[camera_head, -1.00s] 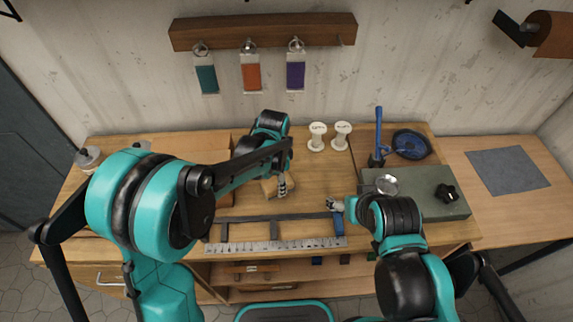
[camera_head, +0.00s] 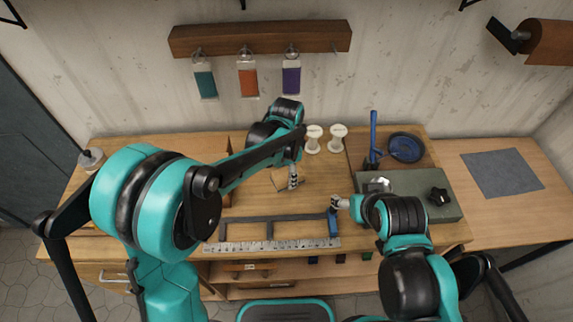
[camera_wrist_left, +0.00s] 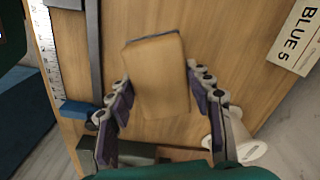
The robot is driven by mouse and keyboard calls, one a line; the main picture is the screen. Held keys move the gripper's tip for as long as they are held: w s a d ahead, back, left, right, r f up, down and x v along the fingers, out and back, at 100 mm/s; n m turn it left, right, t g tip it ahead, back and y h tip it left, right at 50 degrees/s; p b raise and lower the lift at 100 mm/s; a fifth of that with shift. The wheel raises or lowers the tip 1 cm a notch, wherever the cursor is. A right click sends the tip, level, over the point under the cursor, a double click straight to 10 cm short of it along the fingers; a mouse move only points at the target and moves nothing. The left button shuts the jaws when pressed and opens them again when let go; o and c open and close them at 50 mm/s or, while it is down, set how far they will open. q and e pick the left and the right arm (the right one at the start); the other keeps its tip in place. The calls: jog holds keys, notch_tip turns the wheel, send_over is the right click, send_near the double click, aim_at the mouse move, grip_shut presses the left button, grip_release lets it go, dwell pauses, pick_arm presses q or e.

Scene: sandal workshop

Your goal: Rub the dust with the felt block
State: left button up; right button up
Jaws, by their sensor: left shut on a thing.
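The felt block (camera_wrist_left: 158,75), a tan block with a dark edge, lies between the fingers of my left gripper (camera_wrist_left: 165,100) in the left wrist view. In the head view my left gripper (camera_head: 292,180) is shut on this block over the middle of the wooden workbench (camera_head: 250,203). The fingers and arm partly cover the block there. I cannot make out the dust. My right gripper (camera_head: 336,203) is beside the blue end piece (camera_head: 333,226) of a dark frame; its fingers are too small to read.
A metal ruler (camera_head: 275,245) lies along the front edge. Two white spools (camera_head: 338,138) stand behind my left gripper. A "BLUE 5" label (camera_wrist_left: 300,35) shows in the wrist view.

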pick_arm(q)
jog(key=shift+r+p, duration=0.7)
jog(key=shift+r, duration=0.6)
jog(key=shift+a+f, duration=0.1)
jog(key=shift+a, duration=0.05)
